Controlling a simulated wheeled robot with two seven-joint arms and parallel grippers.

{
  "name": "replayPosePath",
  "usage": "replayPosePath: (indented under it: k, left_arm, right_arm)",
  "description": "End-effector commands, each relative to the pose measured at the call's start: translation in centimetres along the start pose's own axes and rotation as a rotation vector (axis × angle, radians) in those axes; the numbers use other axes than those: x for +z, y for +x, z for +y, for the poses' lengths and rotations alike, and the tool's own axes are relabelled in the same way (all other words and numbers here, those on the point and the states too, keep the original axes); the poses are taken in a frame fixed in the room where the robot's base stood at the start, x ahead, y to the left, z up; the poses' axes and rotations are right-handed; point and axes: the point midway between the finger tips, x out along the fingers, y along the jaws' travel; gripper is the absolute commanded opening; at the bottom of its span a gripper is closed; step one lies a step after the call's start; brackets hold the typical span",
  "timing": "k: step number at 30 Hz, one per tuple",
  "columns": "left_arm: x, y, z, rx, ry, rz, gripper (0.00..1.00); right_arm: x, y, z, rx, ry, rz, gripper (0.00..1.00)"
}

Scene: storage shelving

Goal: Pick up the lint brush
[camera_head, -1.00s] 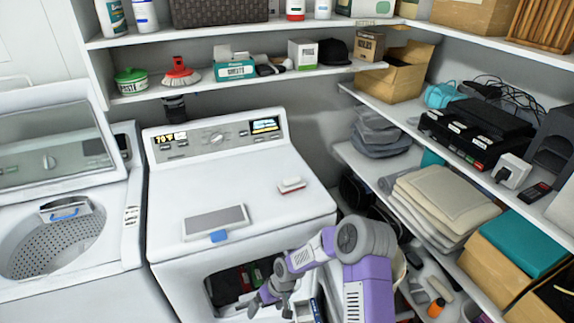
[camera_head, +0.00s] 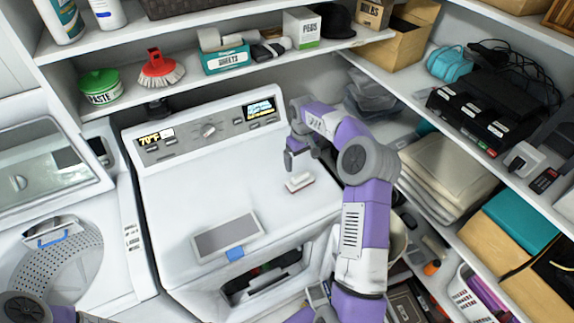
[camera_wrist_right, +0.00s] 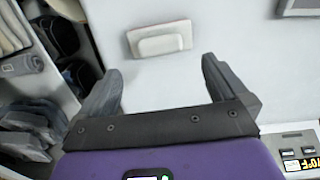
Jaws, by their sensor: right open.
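The lint brush (camera_head: 299,182), a small white block with a reddish edge, lies on the white top of the dryer. It also shows in the right wrist view (camera_wrist_right: 160,40), pale and rectangular, flat on the white surface. My right gripper (camera_head: 301,160) is above and just behind the brush in the head view, apart from it. In the wrist view its two grey fingers (camera_wrist_right: 161,72) are spread wide with nothing between them, and the brush lies just beyond the tips. My left gripper does not show; only part of my left arm is at the bottom left corner.
A grey-screened panel with a blue tab (camera_head: 228,236) lies on the dryer top to the left. A shelf (camera_head: 230,82) with a paste tub, red brush and boxes runs above the dryer. Side shelves with folded cloths (camera_head: 445,170) stand right. The dryer top around the brush is clear.

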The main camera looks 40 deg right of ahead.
Motion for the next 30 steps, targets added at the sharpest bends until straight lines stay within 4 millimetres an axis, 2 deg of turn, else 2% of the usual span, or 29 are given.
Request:
replayPosePath:
  k: [5,18,27,30]
  left_arm:
    - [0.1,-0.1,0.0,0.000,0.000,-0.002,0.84]
    - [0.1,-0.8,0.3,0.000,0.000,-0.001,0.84]
    - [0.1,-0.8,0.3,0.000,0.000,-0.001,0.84]
    - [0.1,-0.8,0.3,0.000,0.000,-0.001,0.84]
  right_arm:
    - [0.1,1.2,0.1,0.000,0.001,-0.003,1.00]
    - [0.2,6.9,-0.1,-0.001,0.000,-0.002,1.00]
    - [0.2,7.5,0.0,0.001,0.001,0.001,1.00]
    - [0.2,7.5,0.0,0.001,0.001,0.001,0.86]
